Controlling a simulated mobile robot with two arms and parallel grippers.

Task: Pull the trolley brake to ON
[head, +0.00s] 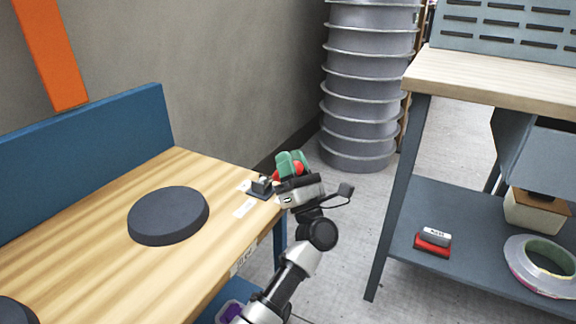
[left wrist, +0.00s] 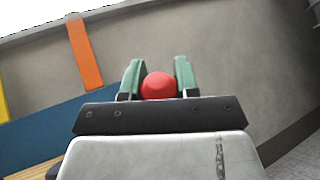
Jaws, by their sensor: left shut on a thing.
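The trolley brake shows as a red ball knob (head: 298,167) on a small dark base (head: 261,188) at the right end of the wooden-topped trolley (head: 100,260). My left gripper (head: 292,162) has green fingers and is shut on the red knob. In the left wrist view the red knob (left wrist: 159,86) sits between the two green fingers. Small white labels (head: 244,208) lie near the base, but their text is too small to read. The lever below the knob is mostly hidden by my gripper. My right gripper is not in view.
A dark round disc (head: 168,215) lies on the trolley top, and a blue panel (head: 85,130) runs along its back. A workbench (head: 490,80) stands at right, with a red block (head: 433,243) and a tape roll (head: 541,264) on its lower shelf. Grey ducting (head: 368,85) stands behind.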

